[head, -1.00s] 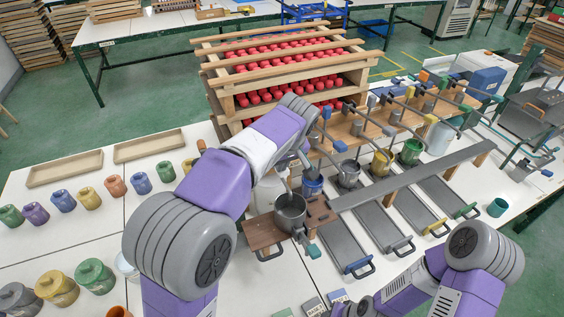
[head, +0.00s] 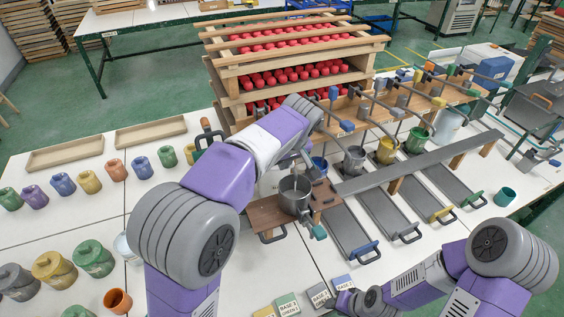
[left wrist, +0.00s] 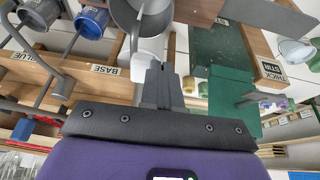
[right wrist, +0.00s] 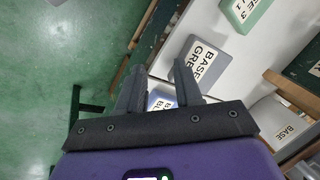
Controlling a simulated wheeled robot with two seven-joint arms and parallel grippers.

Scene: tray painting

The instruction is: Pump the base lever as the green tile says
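The green tile (head: 287,304) lies at the front of the table and seems to read BASE 2, GREEN 1; part of it shows in the right wrist view (right wrist: 244,12). My left gripper (left wrist: 163,68) is at the BASE station, beside the BASE label (left wrist: 104,70), with its fingers together. A pale piece (left wrist: 148,55) shows just past the fingertips; I cannot tell if it is the base lever or touched. My left arm hides the base lever in the head view. A grey pot (head: 294,194) stands on the brown board (head: 262,217). My right gripper (right wrist: 158,75) is open above the tiles.
A grey tile (head: 318,295) and a blue tile (head: 343,283) lie beside the green one. Grey trays (head: 347,222) run right of the brown board. Paint jars (head: 92,258) stand on the left. A rack of red pieces (head: 300,72) stands behind.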

